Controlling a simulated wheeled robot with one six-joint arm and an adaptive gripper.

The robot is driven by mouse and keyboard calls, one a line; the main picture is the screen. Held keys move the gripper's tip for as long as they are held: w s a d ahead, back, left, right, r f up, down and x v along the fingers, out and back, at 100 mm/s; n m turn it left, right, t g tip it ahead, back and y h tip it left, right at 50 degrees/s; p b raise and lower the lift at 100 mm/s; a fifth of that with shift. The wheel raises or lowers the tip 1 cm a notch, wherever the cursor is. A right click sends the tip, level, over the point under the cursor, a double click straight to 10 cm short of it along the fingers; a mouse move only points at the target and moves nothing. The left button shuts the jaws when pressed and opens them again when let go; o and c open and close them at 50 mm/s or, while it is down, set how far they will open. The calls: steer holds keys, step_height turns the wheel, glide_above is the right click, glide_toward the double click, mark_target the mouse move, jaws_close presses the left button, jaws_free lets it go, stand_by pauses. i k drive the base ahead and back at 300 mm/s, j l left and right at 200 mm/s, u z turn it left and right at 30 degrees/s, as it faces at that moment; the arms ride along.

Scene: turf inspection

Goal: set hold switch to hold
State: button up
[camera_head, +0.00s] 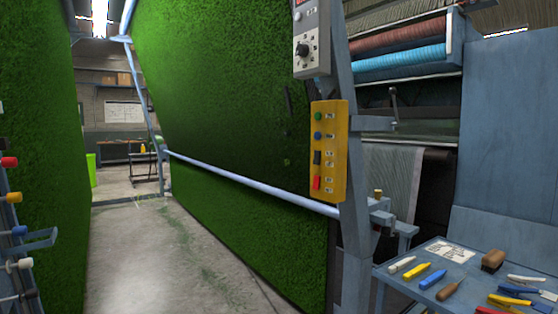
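A yellow control box (328,150) is mounted on the blue-grey post right of the turf. It has a green button (318,116), a blue button (318,136), a black switch (317,158) and a red switch (317,183), each beside a small label. The labels are too small to read, so I cannot tell which control is the hold switch or how it is set. Above it, a grey panel (312,38) carries a black knob (302,49) and a partly cut-off red display. My gripper is not in view.
A tall turf sheet (230,90) hangs behind a pale blue rail (250,185). A blue bench (470,280) at lower right holds markers, a brush and several hand tools. Yarn rolls (400,60) sit behind the post. The concrete aisle (150,250) at left is clear.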

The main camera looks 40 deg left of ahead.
mark_target(316, 179)
steer(key=u, duration=1.25)
